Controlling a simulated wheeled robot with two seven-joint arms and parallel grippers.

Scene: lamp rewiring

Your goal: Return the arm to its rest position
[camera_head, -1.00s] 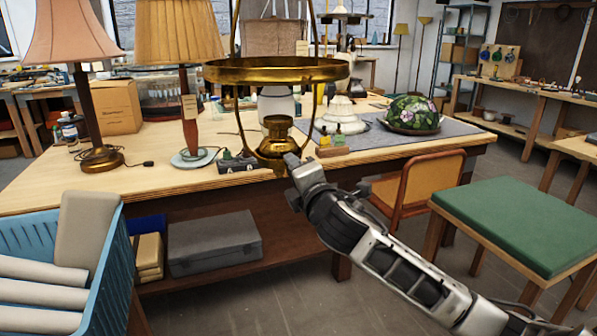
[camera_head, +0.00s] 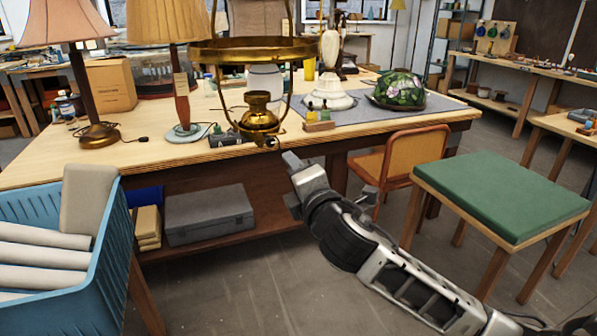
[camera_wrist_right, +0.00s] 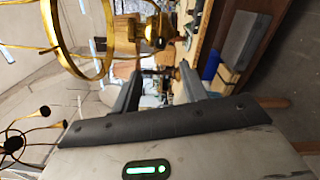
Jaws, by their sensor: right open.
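My right arm (camera_head: 385,265) comes in from the lower right in the head view, its gripper (camera_head: 297,168) in front of the bench edge. In the right wrist view the two fingers of this gripper (camera_wrist_right: 158,86) are apart with nothing held between them. The brass hanging lamp (camera_head: 257,120) is in front of the bench, up and left of the gripper in the head view, and apart from it. Its brass ring (camera_wrist_right: 107,62) shows at upper left in the wrist view. My left gripper is not in view.
The wooden bench (camera_head: 150,150) bears several lamps and a floral glass shade (camera_head: 400,90). A blue crate (camera_head: 105,260) with pale rolls stands at lower left. An orange chair (camera_head: 413,155) and a green-topped stool (camera_head: 500,195) are at right. The floor below the gripper is clear.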

